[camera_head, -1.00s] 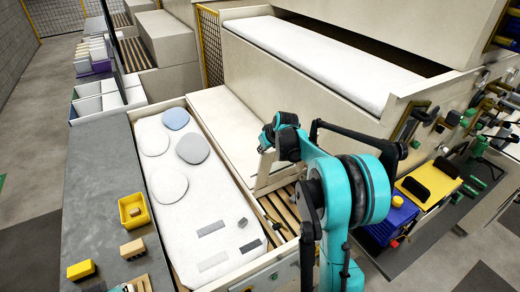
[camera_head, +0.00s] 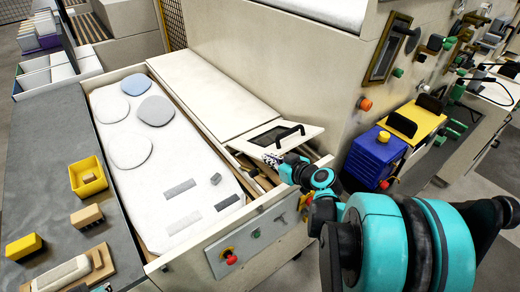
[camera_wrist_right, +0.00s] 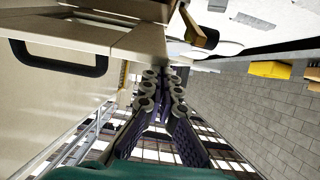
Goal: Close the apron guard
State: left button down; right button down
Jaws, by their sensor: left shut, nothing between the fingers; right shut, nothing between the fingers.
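The apron guard (camera_head: 258,142) is a cream panel with a dark window and a black bar handle (camera_head: 290,136). In the head view it lies nearly flat at the near end of the long cream cover, its near edge a little above the slatted opening (camera_head: 246,168). My right gripper (camera_head: 272,160) is shut and empty at the guard's near edge; whether it touches is unclear. The right wrist view shows its closed fingers (camera_wrist_right: 164,82) with the handle (camera_wrist_right: 60,62) to their left.
A white padded bed (camera_head: 150,200) with discs and grey strips lies left of the guard. A control panel (camera_head: 240,240) with a red knob is on the near face. A blue-and-yellow box (camera_head: 375,155) stands to the right. A grey bench (camera_head: 45,170) holds yellow blocks.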

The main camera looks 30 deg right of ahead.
jog(key=s+f+b, duration=0.1)
jog(key=f+b, duration=0.1)
jog(key=f, duration=0.1)
jog(key=s+f+b, duration=0.1)
jog(key=f+b, duration=0.1)
jog(key=f, duration=0.1)
jog(key=s+f+b, duration=0.1)
jog(key=f+b, duration=0.2)
jog(key=f, duration=0.1)
jog(key=shift+d+f, duration=0.1)
jog(key=shift+d, duration=0.05)
